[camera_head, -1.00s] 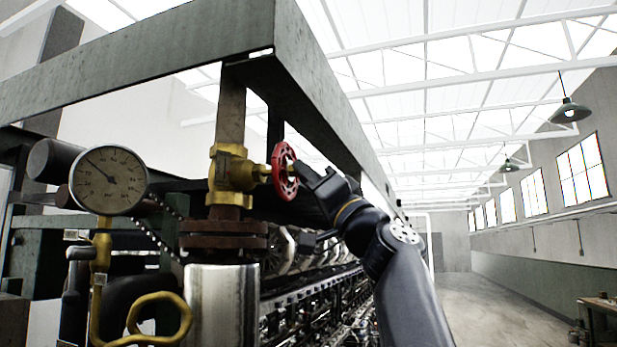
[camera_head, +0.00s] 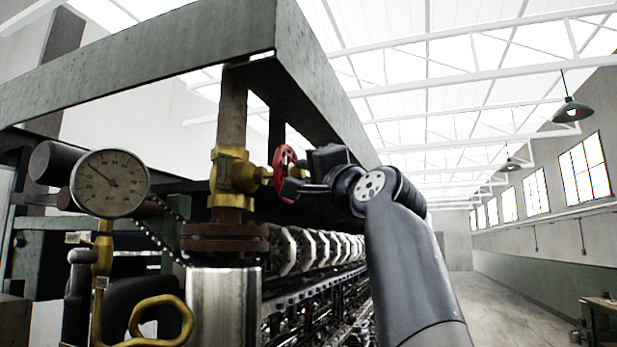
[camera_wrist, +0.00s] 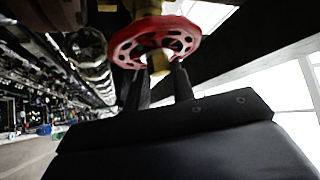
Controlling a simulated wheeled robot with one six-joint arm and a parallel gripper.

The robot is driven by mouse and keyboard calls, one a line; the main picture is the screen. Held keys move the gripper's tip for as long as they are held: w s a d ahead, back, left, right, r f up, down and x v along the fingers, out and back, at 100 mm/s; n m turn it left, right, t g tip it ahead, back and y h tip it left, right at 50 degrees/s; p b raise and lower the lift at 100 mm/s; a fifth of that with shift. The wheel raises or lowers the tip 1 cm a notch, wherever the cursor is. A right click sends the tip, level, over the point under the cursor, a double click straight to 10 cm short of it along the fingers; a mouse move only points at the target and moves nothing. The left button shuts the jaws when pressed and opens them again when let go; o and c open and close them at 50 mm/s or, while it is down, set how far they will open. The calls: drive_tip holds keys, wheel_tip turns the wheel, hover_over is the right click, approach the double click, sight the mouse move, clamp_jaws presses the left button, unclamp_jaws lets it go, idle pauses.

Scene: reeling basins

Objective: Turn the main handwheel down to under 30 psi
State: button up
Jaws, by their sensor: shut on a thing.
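The red handwheel (camera_head: 283,172) is on the side of a yellow brass valve (camera_head: 232,172) on a vertical pipe. In the wrist view, the two dark fingers (camera_wrist: 160,78) reach up to the near rim of the spoked red wheel (camera_wrist: 125,48).
A grey-green steel beam frame (camera_head: 150,62) runs over the valve. A rusty flange (camera_head: 222,245) and a shiny cylinder (camera_head: 222,310) are below it. A yellow looped pipe (camera_head: 160,312) is at lower left. Reeling machinery (camera_head: 320,250) runs back behind my arm.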

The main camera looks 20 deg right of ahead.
drive_tip(key=shift+a+r+m+g+h, duration=0.15)
drive_tip(key=shift+m+g+h, duration=0.5)
drive_tip(key=shift+m, duration=0.45)
drive_tip(key=shift+m+g, duration=0.25)
drive_tip(key=shift+m, duration=0.05)
drive_tip(key=o, duration=1)
drive_tip(key=shift+s+f+b, duration=0.35)
drive_tip(key=shift+s+b, duration=0.3)
drive_tip(key=shift+s, duration=1.15)
drive_tip(key=shift+s+f+b, duration=0.35)
drive_tip(key=shift+s+b, duration=0.3)
drive_tip(key=shift+s, duration=1.1)
drive_tip(key=shift+s+f+b, duration=0.35)
drive_tip(key=shift+s+b, duration=0.3)
drive_tip(key=shift+s, duration=1.15)
drive_tip(key=shift+w, duration=0.1)
